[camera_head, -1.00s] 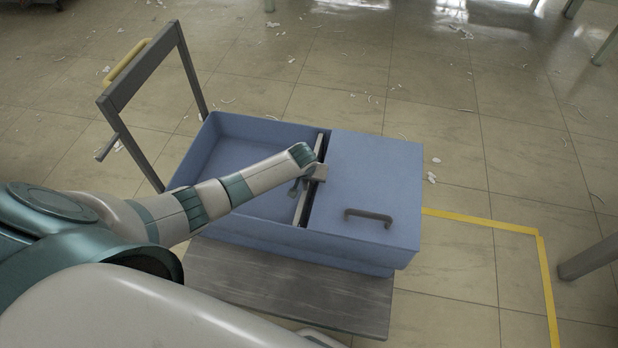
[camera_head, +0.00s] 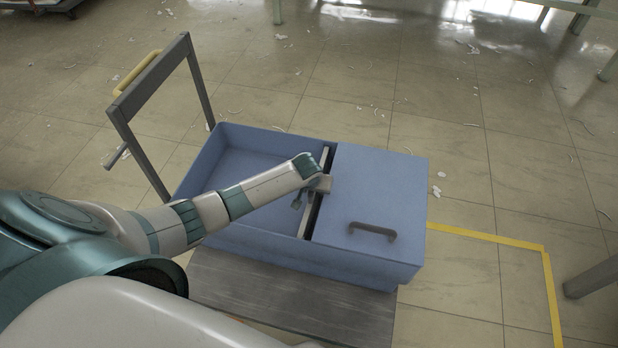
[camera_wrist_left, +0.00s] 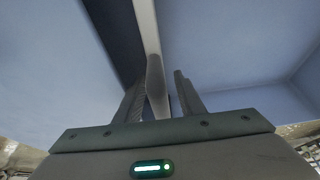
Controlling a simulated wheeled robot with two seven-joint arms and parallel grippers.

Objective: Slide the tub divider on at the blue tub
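The blue tub (camera_head: 186,188) has an open compartment on the left and a flat blue covered part (camera_head: 380,185) with a dark handle on the right. The tub divider (camera_head: 306,219) shows as a thin pale strip beside a dark gap, between the two parts. My left gripper (camera_head: 306,196) is at the middle of the divider. In the left wrist view its fingers (camera_wrist_left: 168,78) are apart. My right gripper is out of view.
The tub stands on a grey trolley deck (camera_head: 290,295) with an upright handle frame (camera_head: 150,88) at the left. Yellow floor tape (camera_head: 490,236) and a grey leg (camera_head: 595,277) are at the right. White scraps lie on the open floor.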

